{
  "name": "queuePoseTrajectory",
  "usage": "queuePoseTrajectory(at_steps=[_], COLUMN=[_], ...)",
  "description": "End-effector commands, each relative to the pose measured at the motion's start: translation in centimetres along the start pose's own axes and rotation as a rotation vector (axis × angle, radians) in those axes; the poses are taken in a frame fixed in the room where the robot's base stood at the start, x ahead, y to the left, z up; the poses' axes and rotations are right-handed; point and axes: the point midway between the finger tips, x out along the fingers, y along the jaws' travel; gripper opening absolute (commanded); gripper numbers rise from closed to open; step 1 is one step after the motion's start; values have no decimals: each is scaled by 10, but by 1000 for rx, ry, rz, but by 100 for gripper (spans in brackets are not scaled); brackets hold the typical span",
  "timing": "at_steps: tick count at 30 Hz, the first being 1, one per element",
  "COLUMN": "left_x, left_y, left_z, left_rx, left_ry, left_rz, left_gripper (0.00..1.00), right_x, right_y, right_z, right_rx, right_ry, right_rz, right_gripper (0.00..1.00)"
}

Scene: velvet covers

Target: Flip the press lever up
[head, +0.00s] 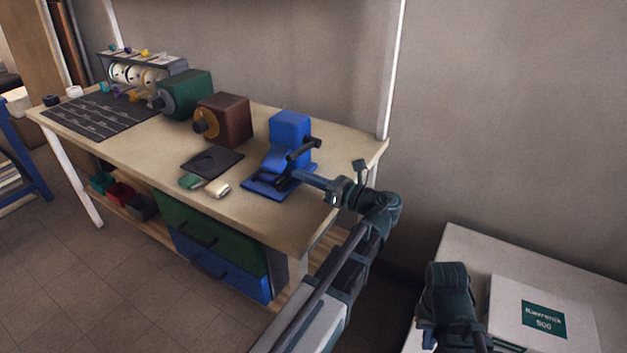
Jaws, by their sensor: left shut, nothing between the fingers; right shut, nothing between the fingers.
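The blue press (291,130) stands near the right end of the workbench, with a flat blue base (262,185) at its foot. Its black lever (304,149) sticks out from the front right side, tilted slightly up toward the right. My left gripper (296,175) reaches in from the right, just below the lever and over the right part of the base. Its fingers are shut and empty. Whether they touch the press I cannot tell. My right arm shows at the lower right, away from the bench, and its fingertips do not show.
A brown machine (226,120) and a green machine (186,94) stand left of the press. A dark pad (213,163), a green piece (190,181) and a cream piece (218,189) lie in front. A white box (540,315) sits on the white surface at right.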

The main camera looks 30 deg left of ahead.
Motion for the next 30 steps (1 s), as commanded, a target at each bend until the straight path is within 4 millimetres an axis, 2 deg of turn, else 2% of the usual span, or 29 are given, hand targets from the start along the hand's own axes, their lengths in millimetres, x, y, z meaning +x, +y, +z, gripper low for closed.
queuePoseTrajectory(at_steps=[1,6,30], left_x=[2,4,5], left_y=[0,0,2], left_z=[10,18,27], left_rx=[0,0,53], left_ry=[0,0,0], left_rz=[1,1,-2], left_gripper=[0,0,0], right_x=[-10,-18,-27], right_y=[1,2,3], right_z=[1,1,2], right_rx=[0,0,0], right_ry=[0,0,0], right_rz=[0,0,0], right_gripper=[0,0,0])
